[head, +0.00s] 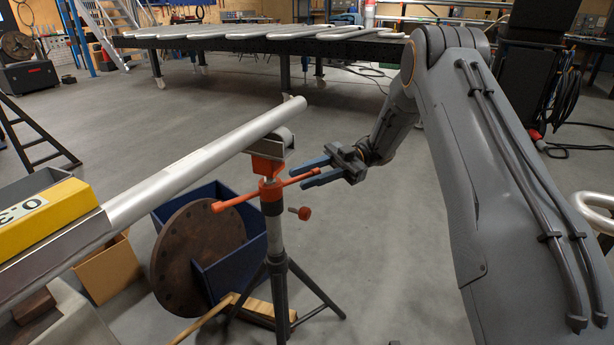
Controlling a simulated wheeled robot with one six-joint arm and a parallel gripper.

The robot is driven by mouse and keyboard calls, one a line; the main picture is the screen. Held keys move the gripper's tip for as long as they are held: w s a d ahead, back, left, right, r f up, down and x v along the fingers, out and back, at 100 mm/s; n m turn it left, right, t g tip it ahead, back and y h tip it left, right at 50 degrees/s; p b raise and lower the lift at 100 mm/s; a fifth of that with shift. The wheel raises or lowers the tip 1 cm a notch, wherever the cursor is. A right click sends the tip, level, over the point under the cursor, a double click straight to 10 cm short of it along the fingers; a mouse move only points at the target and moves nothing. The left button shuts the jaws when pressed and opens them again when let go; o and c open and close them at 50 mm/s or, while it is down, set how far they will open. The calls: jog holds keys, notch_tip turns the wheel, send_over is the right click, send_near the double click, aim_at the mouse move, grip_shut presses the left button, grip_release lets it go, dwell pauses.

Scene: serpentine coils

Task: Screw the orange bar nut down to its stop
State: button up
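The orange bar nut (243,199) sits on the upright post of a tripod stand (275,235), its long bar slanting up to the right. An orange collar and roller head (268,165) stand above it. My gripper (297,178) is at the right end of the bar, its two blue-grey fingers apart. The bar's right end lies between the fingers, with a gap seeming to show around it, so the gripper looks open. Whether either finger touches the bar is hard to tell. The thread and the stop cannot be made out clearly.
A long metal pipe (195,165) lies over the roller head. A blue bin (228,265) with a rusty disc (190,258) stands behind left. A table with serpentine coils (270,32) is at the back.

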jog(key=shift+d, duration=0.2)
notch_tip(320, 180, up, 8)
jog(key=shift+r+p, duration=0.15)
jog(key=shift+p, duration=0.65)
jog(key=r+p, duration=0.1)
jog(key=p, duration=0.2)
jog(key=shift+r, duration=0.4)
jog(key=shift+f, duration=0.1)
